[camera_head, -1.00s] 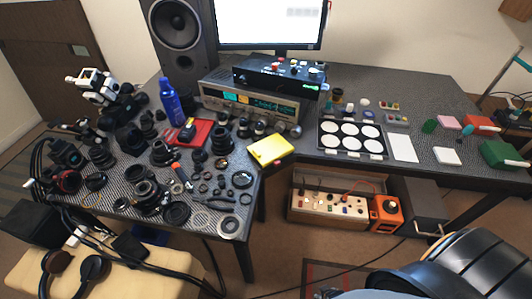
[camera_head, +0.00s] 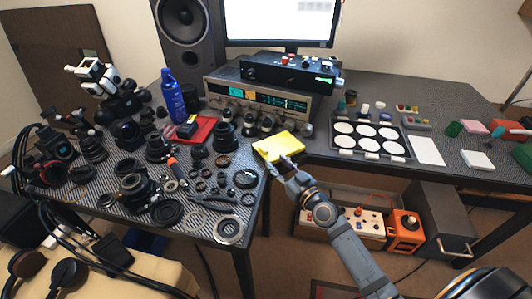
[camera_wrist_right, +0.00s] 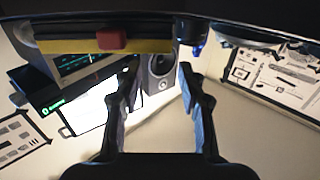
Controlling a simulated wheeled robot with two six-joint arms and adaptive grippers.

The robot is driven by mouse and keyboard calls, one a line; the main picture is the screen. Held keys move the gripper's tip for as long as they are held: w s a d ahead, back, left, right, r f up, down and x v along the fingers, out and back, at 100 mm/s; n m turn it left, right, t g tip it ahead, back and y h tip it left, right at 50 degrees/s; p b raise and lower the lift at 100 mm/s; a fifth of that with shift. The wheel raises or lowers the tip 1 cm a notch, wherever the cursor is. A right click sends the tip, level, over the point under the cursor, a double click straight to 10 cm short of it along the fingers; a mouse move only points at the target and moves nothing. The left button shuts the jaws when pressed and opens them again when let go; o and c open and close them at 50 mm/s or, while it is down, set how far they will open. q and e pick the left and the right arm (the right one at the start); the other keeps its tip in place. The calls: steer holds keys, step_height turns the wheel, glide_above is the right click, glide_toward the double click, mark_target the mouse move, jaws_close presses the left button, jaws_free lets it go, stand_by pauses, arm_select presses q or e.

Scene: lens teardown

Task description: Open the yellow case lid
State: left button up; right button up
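The yellow case (camera_head: 278,146) lies with its lid shut on the dark desk, at the front edge near the inner corner. In the right wrist view its yellow edge (camera_wrist_right: 68,46) shows at the upper left with a red block, seemingly a latch (camera_wrist_right: 111,39), on it. My right gripper (camera_head: 281,166) is at the front side of the case, fingers towards it. In the wrist view the right gripper (camera_wrist_right: 158,72) has its two fingers well apart with nothing between them. Whether a fingertip touches the case is unclear. My left gripper is not in view.
Lens parts and rings (camera_head: 228,230) crowd the desk left of the case. A red tray (camera_head: 206,128) and an instrument (camera_head: 262,100) stand behind it. A case of white discs (camera_head: 343,154) lies to the right. Open space lies before the desk edge.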

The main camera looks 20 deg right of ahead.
mark_target(266, 152)
steer(key=x, duration=0.7)
steer(key=shift+w, duration=0.35)
steer(key=shift+c, duration=0.4)
steer(key=shift+f, duration=0.1)
jaws_close()
